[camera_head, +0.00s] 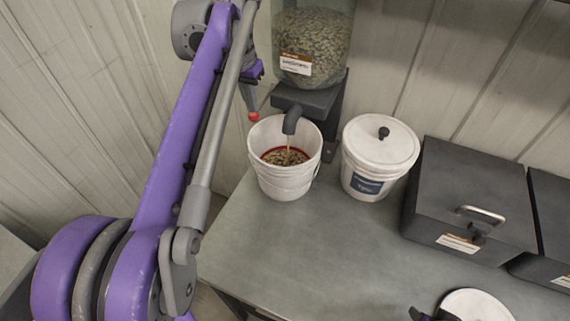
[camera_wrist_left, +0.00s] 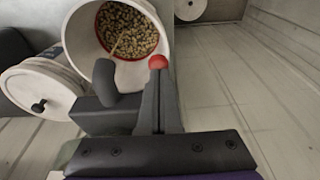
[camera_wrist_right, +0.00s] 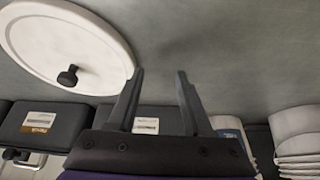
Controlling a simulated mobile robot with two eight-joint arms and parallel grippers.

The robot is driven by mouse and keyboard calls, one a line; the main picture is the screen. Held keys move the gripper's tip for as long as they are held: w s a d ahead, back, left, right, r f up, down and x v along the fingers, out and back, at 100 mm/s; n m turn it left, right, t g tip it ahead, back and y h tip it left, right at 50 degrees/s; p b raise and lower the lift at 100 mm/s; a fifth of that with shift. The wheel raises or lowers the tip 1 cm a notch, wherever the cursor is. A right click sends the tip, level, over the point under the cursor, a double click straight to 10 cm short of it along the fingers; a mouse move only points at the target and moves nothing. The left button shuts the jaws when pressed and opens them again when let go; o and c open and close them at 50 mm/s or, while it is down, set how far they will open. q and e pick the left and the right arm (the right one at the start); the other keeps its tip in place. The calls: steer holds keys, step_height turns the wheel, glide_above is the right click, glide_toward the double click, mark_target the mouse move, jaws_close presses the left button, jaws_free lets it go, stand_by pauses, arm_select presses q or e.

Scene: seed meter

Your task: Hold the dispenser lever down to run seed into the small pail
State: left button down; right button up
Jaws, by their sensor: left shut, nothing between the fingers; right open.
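The dispenser (camera_head: 313,45) is a clear hopper of seed on a dark base with a bent grey spout (camera_head: 291,122). A thin stream of seed falls from the spout into the white small pail (camera_head: 270,180) under it. In the left wrist view the seed (camera_wrist_left: 127,30) in the pail lies close to a red ring on the inner wall. My left gripper (camera_head: 252,102) is shut, its fingertips at the red lever knob (camera_head: 254,116), which also shows in the left wrist view (camera_wrist_left: 158,62). The rest of the lever is hidden. My right gripper (camera_wrist_right: 160,80) is open and empty.
A lidded white bucket (camera_head: 379,160) stands right of the pail. Dark lidded bins (camera_head: 470,195) line the table's right. A round white lid (camera_head: 475,306) is near my right gripper. The table's middle (camera_head: 320,245) is clear.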

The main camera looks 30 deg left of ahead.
arm_select(q)
steer(key=shift+f, duration=0.3)
arm_select(e)
steer(key=shift+s+f, duration=0.1)
steer(key=shift+f, duration=0.15)
arm_select(q)
step_height(320, 180, up, 9)
steer(key=p, duration=0.5)
steer(key=shift+p, duration=0.3)
arm_select(e)
steer(key=w+r, duration=0.3)
steer(key=r, duration=0.5)
steer(key=shift+w+r+t, duration=0.15)
steer(key=shift+w+t, duration=0.1)
steer(key=shift+t, duration=0.15)
steer(key=shift+w, duration=0.1)
arm_select(q)
steer(key=s+d+f+t, duration=0.2)
steer(key=s+d+f, duration=0.5)
steer(key=d+f, duration=0.2)
steer(key=s+d+f+m+t, duration=0.1)
steer(key=s+d+f+t, duration=0.1)
steer(key=s+d+f, duration=0.6)
step_height(320, 180, down, 5)
steer(key=shift+d+f, duration=0.2)
steer(key=shift+d, duration=0.5)
